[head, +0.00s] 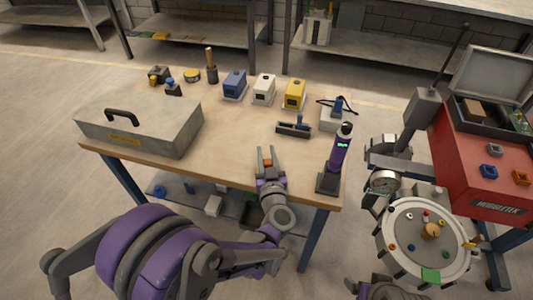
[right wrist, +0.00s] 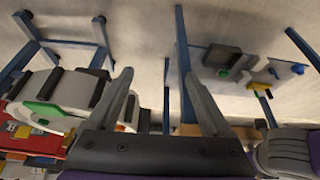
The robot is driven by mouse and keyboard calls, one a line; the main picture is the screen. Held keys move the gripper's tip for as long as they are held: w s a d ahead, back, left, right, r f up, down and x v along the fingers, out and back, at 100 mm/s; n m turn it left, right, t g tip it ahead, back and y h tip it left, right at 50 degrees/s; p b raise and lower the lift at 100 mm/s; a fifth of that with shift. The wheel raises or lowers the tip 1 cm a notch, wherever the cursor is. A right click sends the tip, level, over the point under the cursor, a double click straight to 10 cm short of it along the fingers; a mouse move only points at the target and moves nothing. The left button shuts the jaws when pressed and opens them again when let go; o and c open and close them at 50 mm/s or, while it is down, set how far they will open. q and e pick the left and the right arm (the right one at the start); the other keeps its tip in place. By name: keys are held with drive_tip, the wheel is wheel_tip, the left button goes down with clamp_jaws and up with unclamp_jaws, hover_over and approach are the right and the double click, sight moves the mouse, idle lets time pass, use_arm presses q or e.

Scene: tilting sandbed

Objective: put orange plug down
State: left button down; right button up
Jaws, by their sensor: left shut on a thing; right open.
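The orange plug (head: 267,161) shows as a small orange patch between the fingers of my left gripper (head: 266,151), which is shut on it. That gripper is over the front part of the wooden workbench (head: 225,155), near its front edge. Whether the plug touches the bench top cannot be told. My right gripper (right wrist: 160,76) is open and empty in the right wrist view, its two fingers spread apart. In the head view only part of the right arm shows at the bottom edge, below the round sandbed.
A grey toolbox (head: 145,125) stands on the bench's left. Blue, white and yellow boxes (head: 295,95) line the back. A purple device on a stand (head: 336,165) is right of my left gripper. The round sandbed (head: 405,250) and red cart (head: 470,170) are at right.

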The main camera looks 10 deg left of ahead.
use_arm(q)
drive_tip(key=shift+f, duration=0.2)
drive_tip(key=c, duration=0.6)
unclamp_jaws()
drive_tip(key=shift+r, duration=0.15)
